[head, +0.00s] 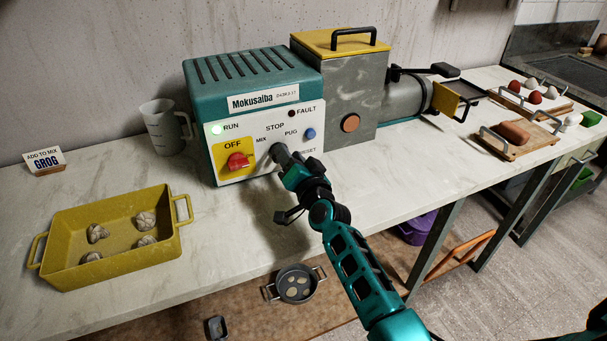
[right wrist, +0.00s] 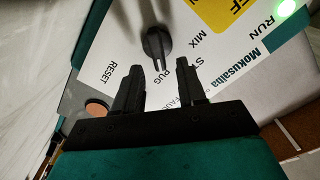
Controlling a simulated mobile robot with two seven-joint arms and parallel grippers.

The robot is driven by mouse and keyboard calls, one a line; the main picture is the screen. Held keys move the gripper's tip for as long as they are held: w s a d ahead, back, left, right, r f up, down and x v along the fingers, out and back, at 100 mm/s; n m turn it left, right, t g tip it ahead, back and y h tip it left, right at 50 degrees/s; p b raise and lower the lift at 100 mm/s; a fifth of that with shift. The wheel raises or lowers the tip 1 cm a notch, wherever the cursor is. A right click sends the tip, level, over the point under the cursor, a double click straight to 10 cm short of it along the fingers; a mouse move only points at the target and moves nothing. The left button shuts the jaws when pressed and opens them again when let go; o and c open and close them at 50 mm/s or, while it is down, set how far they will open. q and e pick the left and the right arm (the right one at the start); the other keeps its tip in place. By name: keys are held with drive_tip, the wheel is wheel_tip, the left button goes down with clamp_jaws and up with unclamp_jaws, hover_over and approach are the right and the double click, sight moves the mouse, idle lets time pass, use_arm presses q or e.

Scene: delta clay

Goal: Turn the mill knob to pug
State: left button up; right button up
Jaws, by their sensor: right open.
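The teal mill (head: 255,75) stands on the counter with a white control panel (head: 230,185) in front. Its black mill knob (head: 278,151) sits below the MIX, STOP and PUG labels. In the right wrist view the knob (right wrist: 156,42) has its narrow end toward my fingers, near the PUG label (right wrist: 168,78); I cannot tell its exact setting. My right gripper (head: 286,160) is open in front of the knob and partly covers it. In the right wrist view its fingertips (right wrist: 160,74) are spread, with the knob's end near the gap; no grip shows. My left gripper is out of view.
The RUN lamp (head: 217,129) glows green; the FAULT lamp (head: 292,113) is dark. A red switch (head: 238,161) and a blue button (head: 310,133) flank the knob. A yellow tray (head: 110,262) with several clay lumps and a jug (head: 163,128) stand left. Counter between tray and mill is clear.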

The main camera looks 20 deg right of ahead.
drive_tip(key=s, duration=1.1)
drive_tip(key=shift+s+d+p, duration=0.2)
drive_tip(key=shift+d+p, duration=0.05)
drive_tip(key=shift+p, duration=0.2)
drive_tip(key=s+a+n+g+y, duration=0.1)
drive_tip(key=s+a+f+n+g+y, duration=0.1)
drive_tip(key=s+n, duration=0.1)
drive_tip(key=s+a+f+n+g+y, duration=0.1)
drive_tip(key=s, duration=0.1)
drive_tip(key=shift+a+f+n+g, duration=0.2)
drive_tip(key=shift+f+n+g, duration=0.05)
drive_tip(key=shift+n+g, duration=0.05)
drive_tip(key=s+d+f+n+g+h, duration=0.25)
drive_tip(key=s+g, duration=0.25)
drive_tip(key=s, duration=0.6)
drive_tip(key=s+d+f+n+g+h, duration=0.1)
drive_tip(key=s+d+n+g, duration=0.15)
drive_tip(key=s+g, duration=0.6)
drive_tip(key=w+a+f+t+y, duration=0.2)
drive_tip(key=w+a+f+t, duration=0.2)
drive_tip(key=f+t, duration=0.5)
drive_tip(key=shift+w+n+t, duration=0.4)
drive_tip(key=shift+w+t, duration=0.05)
drive_tip(key=shift+w, duration=0.15)
